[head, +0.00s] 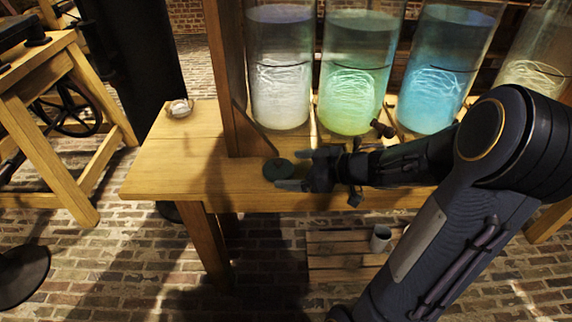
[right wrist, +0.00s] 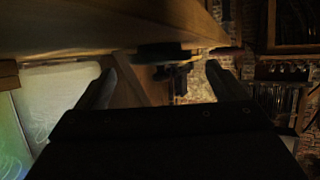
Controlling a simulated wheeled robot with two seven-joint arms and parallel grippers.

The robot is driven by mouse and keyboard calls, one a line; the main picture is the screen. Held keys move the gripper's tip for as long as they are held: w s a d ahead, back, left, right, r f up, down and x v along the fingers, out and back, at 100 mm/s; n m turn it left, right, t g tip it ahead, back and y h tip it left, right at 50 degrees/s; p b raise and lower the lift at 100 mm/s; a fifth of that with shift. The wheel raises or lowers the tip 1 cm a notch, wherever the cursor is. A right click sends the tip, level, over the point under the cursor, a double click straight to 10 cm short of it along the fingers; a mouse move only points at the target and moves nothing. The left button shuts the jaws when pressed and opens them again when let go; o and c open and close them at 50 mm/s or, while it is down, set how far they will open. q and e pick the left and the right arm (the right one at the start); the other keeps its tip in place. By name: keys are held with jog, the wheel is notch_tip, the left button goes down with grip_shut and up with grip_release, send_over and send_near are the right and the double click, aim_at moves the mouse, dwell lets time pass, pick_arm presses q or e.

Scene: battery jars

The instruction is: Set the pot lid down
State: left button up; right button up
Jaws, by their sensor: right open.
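The pot lid (head: 278,168) is a small, dark green round disc. In the right wrist view a dark flat disc, apparently the lid (right wrist: 163,50), lies against the table beyond the spread fingers (right wrist: 160,78). Nothing shows between the fingers. I cannot tell whether a fingertip touches the lid. My left gripper is not in view.
Tall glass jars with white (head: 280,70), green (head: 350,75) and blue (head: 432,75) glowing liquid stand behind my right arm. A wooden post (head: 232,90) rises behind the lid. A small pale object (head: 180,108) sits at the back left. The table's left part is mostly clear.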

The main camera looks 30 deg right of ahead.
jog(key=p+v, duration=0.2)
jog(key=v, duration=0.6)
jog(key=shift+s+d+r, duration=0.1)
jog(key=shift+d+r, duration=0.05)
jog(key=shift+r, duration=0.05)
jog(key=w+d+r+m+t+h, duration=0.2)
jog(key=w+d+r+m+h, duration=0.15)
jog(key=r+m+h, duration=0.5)
jog(key=s+a+f+g+y, duration=0.2)
jog(key=s+a+f+g, duration=0.2)
jog(key=s+a, duration=0.3)
jog(key=s+a+f+g+y, duration=0.3)
jog(key=s+a, duration=0.5)
jog(key=a, duration=0.4)
jog(key=shift+s+f+n+g, duration=0.3)
jog(key=shift+f+n+g, duration=0.1)
jog(key=shift+f, duration=0.1)
jog(key=shift+a, duration=0.1)
